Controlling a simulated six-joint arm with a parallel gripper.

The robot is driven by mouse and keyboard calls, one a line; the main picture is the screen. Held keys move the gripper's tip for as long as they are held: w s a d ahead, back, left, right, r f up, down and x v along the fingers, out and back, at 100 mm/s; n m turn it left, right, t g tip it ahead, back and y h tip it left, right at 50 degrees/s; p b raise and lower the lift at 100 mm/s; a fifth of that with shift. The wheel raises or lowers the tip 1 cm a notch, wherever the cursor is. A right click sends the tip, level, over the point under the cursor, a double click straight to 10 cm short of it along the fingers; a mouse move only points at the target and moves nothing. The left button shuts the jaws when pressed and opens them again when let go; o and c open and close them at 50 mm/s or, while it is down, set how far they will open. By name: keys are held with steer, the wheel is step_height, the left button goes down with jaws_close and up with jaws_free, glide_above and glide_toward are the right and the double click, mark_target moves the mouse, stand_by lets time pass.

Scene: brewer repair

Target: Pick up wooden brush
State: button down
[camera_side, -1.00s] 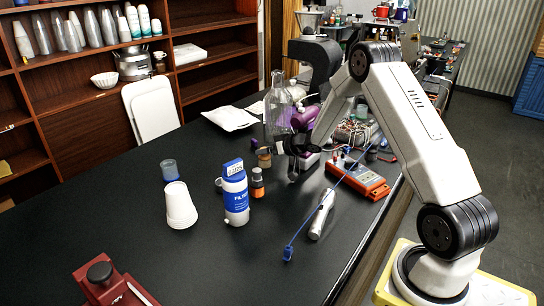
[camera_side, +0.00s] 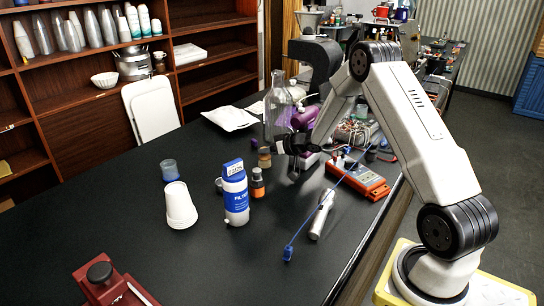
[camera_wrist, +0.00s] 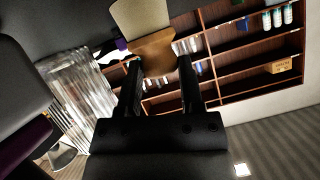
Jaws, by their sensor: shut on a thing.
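The wooden brush (camera_wrist: 155,48) has a brown wooden body and a pale cream part above it in the wrist view. My gripper (camera_wrist: 159,66) is shut on the brush's brown body, with one dark finger on each side. In the side view my gripper (camera_side: 283,147) is over the far part of the black table. The small brown and pale brush (camera_side: 264,158) shows there at the gripper's left. Whether it touches the table is hard to tell.
A clear glass bottle (camera_side: 277,105) stands close behind my gripper. A blue and white filter bottle (camera_side: 236,193) and a small dark bottle with an orange label (camera_side: 257,183) stand in front. An orange meter (camera_side: 358,178) lies to the right.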

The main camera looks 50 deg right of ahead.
steer(key=shift+r, duration=0.45)
steer(key=shift+s+r, duration=0.1)
steer(key=shift+s, duration=0.1)
steer(key=s+a, duration=0.1)
steer(key=s, duration=0.1)
steer(key=s+a, duration=0.1)
steer(key=s, duration=0.1)
steer(key=s+r, duration=0.1)
steer(key=s, duration=0.2)
steer(key=shift+s+a, duration=0.1)
steer(key=shift+a, duration=0.3)
step_height(320, 180, up, 13)
